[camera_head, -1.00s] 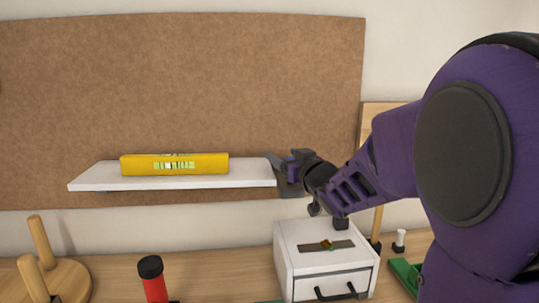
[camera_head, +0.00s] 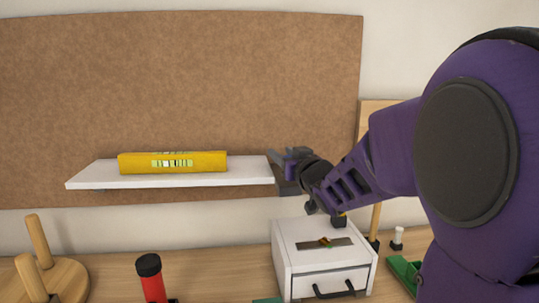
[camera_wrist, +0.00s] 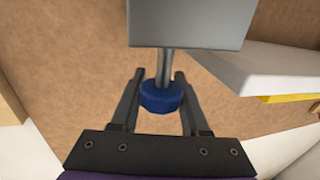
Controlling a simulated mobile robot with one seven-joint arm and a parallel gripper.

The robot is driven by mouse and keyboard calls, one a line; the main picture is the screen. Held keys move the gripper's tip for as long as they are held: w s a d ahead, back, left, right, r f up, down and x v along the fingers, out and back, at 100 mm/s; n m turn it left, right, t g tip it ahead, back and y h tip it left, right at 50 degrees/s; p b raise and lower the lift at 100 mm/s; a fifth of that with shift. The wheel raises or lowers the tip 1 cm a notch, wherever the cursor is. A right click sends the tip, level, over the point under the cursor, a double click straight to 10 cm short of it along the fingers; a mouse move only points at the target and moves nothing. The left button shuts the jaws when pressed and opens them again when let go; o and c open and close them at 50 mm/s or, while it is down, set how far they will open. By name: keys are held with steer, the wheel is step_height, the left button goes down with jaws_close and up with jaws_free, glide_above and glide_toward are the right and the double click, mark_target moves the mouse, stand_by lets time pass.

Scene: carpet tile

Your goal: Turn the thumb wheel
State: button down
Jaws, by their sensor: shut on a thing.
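The thumb wheel (camera_wrist: 161,98) is a short blue knob on a metal stem in the wrist view, under a plain grey block (camera_wrist: 187,24). My gripper (camera_wrist: 160,76) has one dark finger on each side of the wheel and is shut on it. In the head view my gripper (camera_head: 277,171) is at the right end of the white shelf (camera_head: 95,177). My gripper hides the wheel there. A yellow spirit level (camera_head: 172,163) lies on the shelf; its yellow edge shows in the wrist view (camera_wrist: 290,98).
A white drawer box (camera_head: 322,262) stands on the wooden bench below my gripper. A red cylinder with a black cap (camera_head: 151,278), a wooden peg stand (camera_head: 62,275) and a green tray (camera_head: 402,268) stand around it. A brown board (camera_head: 180,90) backs the shelf.

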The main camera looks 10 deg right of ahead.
steer(key=shift+m+h, duration=0.4)
steer(key=shift+h, duration=0.2)
steer(key=shift+d+m+h+b, duration=0.15)
steer(key=shift+m+h+b, duration=0.2)
steer(key=shift+m+h, duration=0.55)
steer(key=shift+d+r+m+h+p, duration=0.15)
steer(key=shift+m+h+p, duration=0.25)
steer(key=shift+h, duration=0.55)
steer(key=shift+d+f+m+h+p, duration=0.2)
steer(key=shift+m+h, duration=0.3)
steer(key=shift+h, duration=0.45)
steer(key=m+h+p, duration=0.2)
steer(key=h+p, duration=0.1)
steer(key=m+g+h+p, duration=0.1)
steer(key=shift+s+d+r+h, duration=0.1)
steer(key=shift+d+r+h, duration=0.25)
steer(key=shift+h, duration=0.05)
steer(key=m+g+h+p, duration=0.2)
steer(key=h+p, duration=0.1)
steer(key=d+m+g+h+p, duration=0.1)
steer(key=shift+s+f+m+h, duration=0.2)
steer(key=shift+s+m+h, duration=0.1)
steer(key=shift+m, duration=0.1)
steer(key=shift+g+h+p, duration=0.3)
steer(key=shift+g, duration=0.1)
steer(key=shift+c, duration=2)
jaws_free()
steer(key=shift+d, duration=0.1)
steer(key=shift+f, duration=0.1)
